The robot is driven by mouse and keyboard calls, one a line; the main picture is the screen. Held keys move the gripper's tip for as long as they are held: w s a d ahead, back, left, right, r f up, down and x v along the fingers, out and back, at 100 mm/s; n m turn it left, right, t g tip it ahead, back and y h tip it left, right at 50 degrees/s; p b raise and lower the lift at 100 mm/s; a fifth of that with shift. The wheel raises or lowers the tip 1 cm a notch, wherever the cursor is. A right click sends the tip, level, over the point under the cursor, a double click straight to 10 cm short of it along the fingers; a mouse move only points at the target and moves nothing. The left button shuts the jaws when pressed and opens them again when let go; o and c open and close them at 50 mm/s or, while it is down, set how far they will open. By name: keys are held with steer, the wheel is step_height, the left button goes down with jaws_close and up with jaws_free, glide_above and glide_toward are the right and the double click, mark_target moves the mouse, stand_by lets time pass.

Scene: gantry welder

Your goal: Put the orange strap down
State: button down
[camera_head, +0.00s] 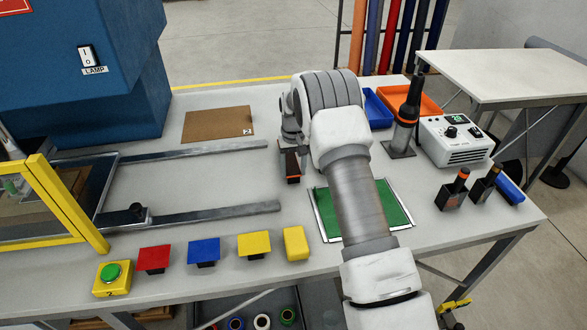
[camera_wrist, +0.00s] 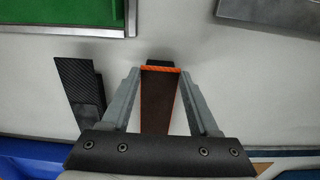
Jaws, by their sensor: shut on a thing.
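The orange strap (camera_wrist: 160,100) shows in the wrist view as a dark brown band with orange side edges and an orange end. My gripper (camera_wrist: 163,78) is shut on it, one grey finger along each side. A small black piece shows just past its orange end. In the head view the strap (camera_head: 292,163) is a short dark piece with an orange end, below my wrist and over the pale table (camera_head: 265,110). Whether it touches the table I cannot tell. My arm hides most of the gripper in the head view.
A black textured strip (camera_wrist: 82,92) lies beside the gripper in the wrist view. The green mat (camera_head: 395,203) lies to the right, partly under my arm. Metal rails (camera_head: 220,212) and a brown board (camera_head: 218,124) are to the left. Coloured blocks (camera_head: 204,251) line the front. Bare table surrounds the strap.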

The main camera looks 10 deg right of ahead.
steer(key=shift+c, duration=0.7)
jaws_free()
steer(key=shift+r+p, duration=0.15)
steer(key=shift+p, duration=0.15)
